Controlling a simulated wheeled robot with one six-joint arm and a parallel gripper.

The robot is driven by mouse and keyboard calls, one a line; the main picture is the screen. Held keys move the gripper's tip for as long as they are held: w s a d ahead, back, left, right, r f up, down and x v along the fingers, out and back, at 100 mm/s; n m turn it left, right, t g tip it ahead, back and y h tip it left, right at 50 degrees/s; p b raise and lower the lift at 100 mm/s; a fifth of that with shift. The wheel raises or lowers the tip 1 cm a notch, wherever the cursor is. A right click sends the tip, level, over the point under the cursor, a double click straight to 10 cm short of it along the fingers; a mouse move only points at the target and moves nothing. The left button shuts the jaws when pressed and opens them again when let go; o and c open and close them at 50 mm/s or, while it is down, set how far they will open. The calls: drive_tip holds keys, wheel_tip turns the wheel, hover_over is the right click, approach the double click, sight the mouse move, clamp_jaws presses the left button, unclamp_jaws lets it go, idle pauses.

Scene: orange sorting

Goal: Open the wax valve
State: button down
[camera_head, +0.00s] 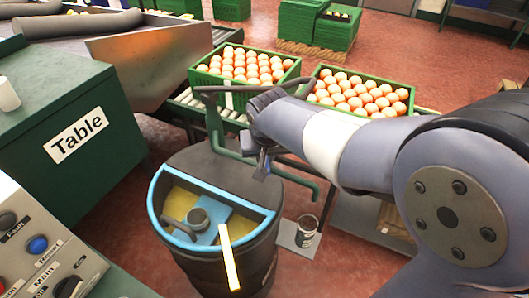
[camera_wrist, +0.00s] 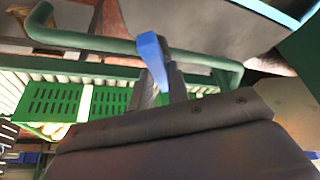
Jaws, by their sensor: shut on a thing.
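The wax tank (camera_head: 165,222) is a dark round vessel with a blue rim and yellow wax inside, in the middle of the head view. A green pipe (camera_head: 214,125) rises behind it and bends right; it also crosses the top of the wrist view (camera_wrist: 90,42). In the wrist view my gripper (camera_wrist: 159,80) is shut beside the pipe on a small part, apparently the wax valve's handle.
Two green crates of oranges (camera_head: 190,78) (camera_head: 404,107) stand on the roller conveyor behind the tank. A can (camera_head: 306,232) stands right of the tank. A green table (camera_head: 125,130) and a button panel (camera_head: 40,255) lie at left.

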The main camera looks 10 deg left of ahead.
drive_tip(key=n, duration=0.2)
drive_tip(key=n+y+p, duration=0.1)
drive_tip(key=n, duration=0.1)
drive_tip(key=shift+w+d+g, duration=0.15)
drive_tip(key=shift+d+g, duration=0.05)
drive_tip(key=shift+g, duration=0.2)
drive_tip(key=shift+w+d+n+g+y+b, duration=0.1)
drive_tip(key=shift+n+g+y+b, duration=0.25)
drive_tip(key=shift+n, duration=0.75)
drive_tip(key=shift+n+g+y, duration=0.15)
drive_tip(key=shift+n+y, duration=0.3)
drive_tip(key=shift+n, duration=0.65)
drive_tip(key=c, duration=1.4)
unclamp_jaws()
drive_tip(key=shift+o, duration=0.2)
drive_tip(key=shift+r, duration=0.1)
